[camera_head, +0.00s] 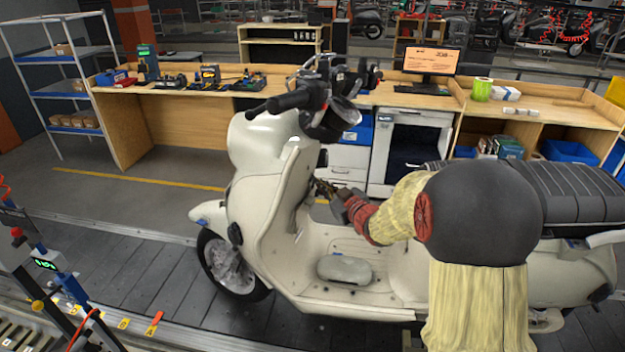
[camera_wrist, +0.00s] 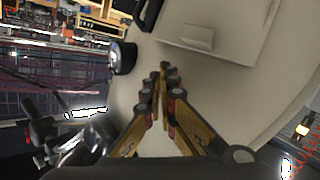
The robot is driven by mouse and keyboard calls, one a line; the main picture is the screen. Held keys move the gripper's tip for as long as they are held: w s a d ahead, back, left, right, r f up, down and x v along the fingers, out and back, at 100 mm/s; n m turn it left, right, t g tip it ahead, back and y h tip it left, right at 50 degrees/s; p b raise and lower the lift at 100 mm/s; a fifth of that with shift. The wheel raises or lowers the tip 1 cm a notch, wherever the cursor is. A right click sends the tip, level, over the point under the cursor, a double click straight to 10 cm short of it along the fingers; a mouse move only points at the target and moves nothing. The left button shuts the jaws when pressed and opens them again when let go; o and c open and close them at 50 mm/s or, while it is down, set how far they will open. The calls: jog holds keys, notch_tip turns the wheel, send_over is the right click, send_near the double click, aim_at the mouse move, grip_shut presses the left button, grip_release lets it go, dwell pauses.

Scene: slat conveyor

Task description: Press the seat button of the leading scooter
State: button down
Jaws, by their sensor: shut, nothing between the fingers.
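The cream scooter (camera_head: 262,150) stands on the slat conveyor with its front to the left and its black seat (camera_head: 585,190) at the right. My gripper (camera_head: 321,188) reaches to the inner face of the leg shield, below the handlebars (camera_head: 300,97). In the wrist view my gripper (camera_wrist: 163,70) is shut, its fingertips together and empty, in front of the cream panel (camera_wrist: 215,95). A round black fitting with a bright rim (camera_wrist: 122,57) sits left of the fingertips; I cannot tell whether it is the seat button. I cannot tell whether the fingertips touch the panel.
A grey pad (camera_head: 344,269) lies on the scooter's footboard. A wooden workbench (camera_head: 220,95) with tools and a monitor (camera_head: 432,62) stands behind. A post with a red button (camera_head: 17,232) is at the lower left. Conveyor slats (camera_head: 140,265) left of the front wheel are clear.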

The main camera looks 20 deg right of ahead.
jog(key=shift+w+a+r, duration=0.1)
jog(key=shift+w+a, duration=0.25)
dwell(0.7)
jog(key=shift+d, duration=0.1)
dwell(0.4)
jog(key=shift+s+d+f, duration=0.2)
jog(key=shift+s+d, duration=0.35)
jog(key=shift+s, duration=0.05)
jog(key=s+d, duration=0.1)
jog(key=s+d+f, duration=0.1)
jog(key=s+d, duration=0.1)
jog(key=shift+s+d, duration=0.25)
jog(key=shift+f, duration=0.1)
dwell(0.5)
